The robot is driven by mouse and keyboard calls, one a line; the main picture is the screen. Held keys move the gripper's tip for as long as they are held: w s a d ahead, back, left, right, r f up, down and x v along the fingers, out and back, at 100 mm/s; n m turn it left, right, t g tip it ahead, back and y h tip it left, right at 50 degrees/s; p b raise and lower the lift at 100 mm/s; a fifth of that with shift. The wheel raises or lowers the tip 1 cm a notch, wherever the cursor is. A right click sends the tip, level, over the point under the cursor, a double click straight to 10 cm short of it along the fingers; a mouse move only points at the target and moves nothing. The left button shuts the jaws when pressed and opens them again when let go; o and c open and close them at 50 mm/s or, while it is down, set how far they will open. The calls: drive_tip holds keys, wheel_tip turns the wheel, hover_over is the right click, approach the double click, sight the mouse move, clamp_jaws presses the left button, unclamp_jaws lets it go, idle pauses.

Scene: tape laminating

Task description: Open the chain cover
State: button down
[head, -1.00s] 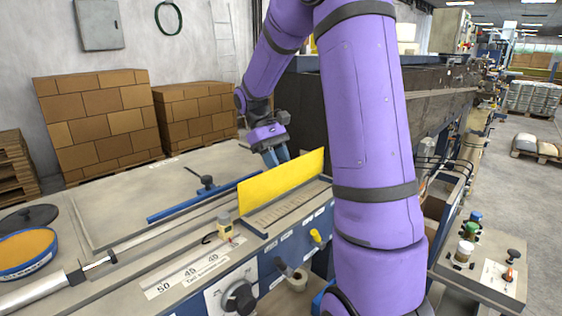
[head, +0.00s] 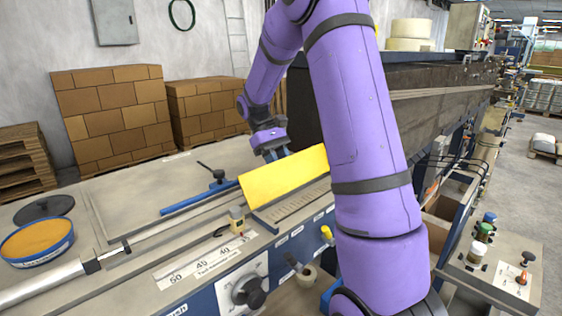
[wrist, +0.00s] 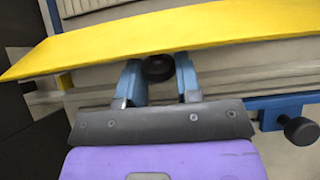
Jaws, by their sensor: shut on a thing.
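The chain cover is a long yellow plate (head: 285,178) standing tilted over a slatted strip on the machine, its upper edge leaning back toward my gripper. It crosses the top of the wrist view as a wide yellow band (wrist: 170,32). My gripper (head: 277,154) is behind the cover, and its fingertips are partly hidden by it in the head view. In the wrist view, the two blue fingers of my gripper (wrist: 158,72) are shut on a round black knob (wrist: 157,67) at the cover.
A blue bar with a black knob (head: 217,176) lies left of the cover. The front panel has a black dial (head: 248,292) and a yellow lever (head: 327,234). An orange-filled round tub (head: 37,242) stands at far left. The flat tabletop (head: 130,200) behind is mostly clear.

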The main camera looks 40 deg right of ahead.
drive_tip(key=shift+f, duration=0.1)
idle(0.3)
drive_tip(key=c, duration=0.8)
unclamp_jaws()
drive_tip(key=shift+w, duration=0.1)
drive_tip(key=shift+c, duration=0.2)
drive_tip(key=v, duration=1)
drive_tip(key=shift+w+r, duration=0.2)
drive_tip(key=shift+r, duration=0.1)
